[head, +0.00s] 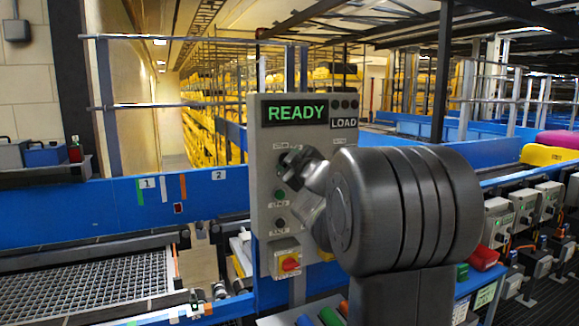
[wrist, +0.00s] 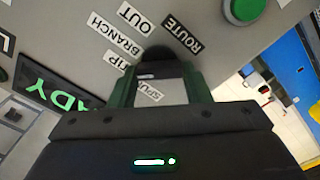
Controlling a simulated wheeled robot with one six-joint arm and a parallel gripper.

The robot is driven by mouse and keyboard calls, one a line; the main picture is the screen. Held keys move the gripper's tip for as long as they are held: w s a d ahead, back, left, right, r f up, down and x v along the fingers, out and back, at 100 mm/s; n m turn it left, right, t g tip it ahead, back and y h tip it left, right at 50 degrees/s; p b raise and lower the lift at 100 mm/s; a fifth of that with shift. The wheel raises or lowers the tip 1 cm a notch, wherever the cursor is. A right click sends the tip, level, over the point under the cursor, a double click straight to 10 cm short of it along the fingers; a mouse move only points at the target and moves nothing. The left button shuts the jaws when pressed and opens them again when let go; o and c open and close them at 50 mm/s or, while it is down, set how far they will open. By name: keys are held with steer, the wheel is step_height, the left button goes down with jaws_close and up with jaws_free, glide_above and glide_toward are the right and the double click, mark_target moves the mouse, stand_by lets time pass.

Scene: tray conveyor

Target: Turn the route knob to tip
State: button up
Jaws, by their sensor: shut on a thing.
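The grey control panel (head: 264,212) stands in the middle of the head view, with a lit green READY display (head: 296,112) and a LOAD label. In the wrist view the ROUTE label (wrist: 183,33) and the OUT, BRANCH and TIP (wrist: 120,60) labels ring the dark route knob (wrist: 157,55). A SPUR label (wrist: 150,91) shows between my fingers. My gripper (wrist: 160,82) is shut on the knob, one green-edged finger on each side. Most of the knob is hidden, and I cannot tell which label it points at. My arm hides part of the panel in the head view.
A blue conveyor wall (head: 80,215) and mesh belt (head: 85,285) lie left. Several smaller control boxes (head: 498,222) stand right.

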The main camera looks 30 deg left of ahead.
steer(key=shift+n, duration=0.5)
steer(key=o, duration=1)
steer(key=shift+s+d, duration=0.1)
steer(key=v, duration=1.3)
steer(key=shift+s+d+b, duration=0.15)
steer(key=shift+d+b, duration=0.1)
steer(key=shift+b, duration=0.15)
steer(key=shift+a, duration=0.1)
steer(key=x, duration=1.3)
steer(key=shift+w+a, duration=0.3)
